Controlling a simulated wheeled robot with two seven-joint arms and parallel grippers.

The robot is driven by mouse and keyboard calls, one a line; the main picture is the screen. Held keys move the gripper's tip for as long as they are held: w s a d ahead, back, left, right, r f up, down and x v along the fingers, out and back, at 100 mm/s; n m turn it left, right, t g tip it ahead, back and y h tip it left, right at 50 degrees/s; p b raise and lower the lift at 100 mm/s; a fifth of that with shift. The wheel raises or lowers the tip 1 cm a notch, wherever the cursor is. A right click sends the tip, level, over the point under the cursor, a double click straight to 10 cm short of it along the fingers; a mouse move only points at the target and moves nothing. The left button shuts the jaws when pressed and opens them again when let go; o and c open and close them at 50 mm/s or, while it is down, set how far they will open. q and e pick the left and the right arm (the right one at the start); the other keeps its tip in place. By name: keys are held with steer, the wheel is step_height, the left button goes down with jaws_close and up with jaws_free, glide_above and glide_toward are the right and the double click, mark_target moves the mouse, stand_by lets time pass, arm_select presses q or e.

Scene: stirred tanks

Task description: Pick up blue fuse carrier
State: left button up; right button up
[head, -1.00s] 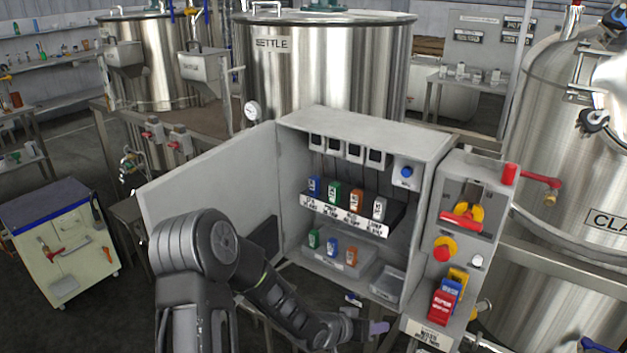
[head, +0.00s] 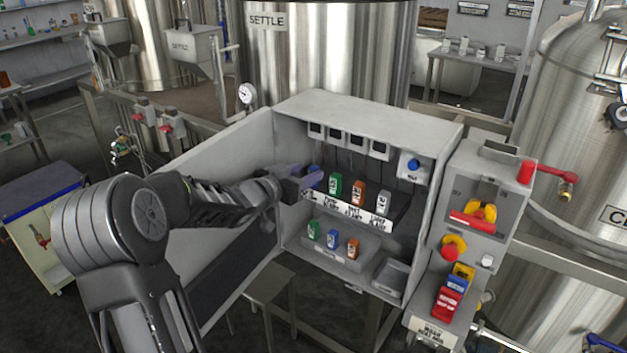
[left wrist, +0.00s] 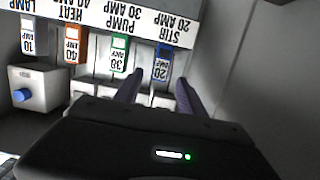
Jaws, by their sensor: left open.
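A blue fuse carrier (left wrist: 163,62) marked 20 AMP sits in the upper row of the open cabinet, at the STIR label. In the head view only its top (head: 314,168) shows behind my left gripper (head: 318,179). My left gripper's fingers (left wrist: 160,80) are open and empty in the left wrist view. Their tips point at this carrier, one to each side, slightly short of it; contact cannot be told. My right gripper is out of view.
Green (head: 335,186), orange (head: 358,193) and grey (head: 383,200) carriers stand in the same upper row. The cabinet door (head: 215,160) hangs open at left, close to my left arm. A switch panel (head: 470,225) with a red handle stands at right.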

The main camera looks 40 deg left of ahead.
arm_select(q)
steer(key=shift+w+f, duration=0.15)
steer(key=shift+w, duration=0.6)
steer(key=shift+w+f+p, duration=0.2)
steer(key=shift+w+p, duration=0.05)
steer(key=shift+w, duration=0.6)
steer(key=shift+w+f+p, duration=0.25)
steer(key=shift+w+p, duration=0.05)
steer(key=shift+w, duration=0.6)
steer(key=shift+w+f+p, duration=0.2)
steer(key=shift+w+p, duration=0.05)
steer(key=shift+w, duration=0.6)
jaws_close()
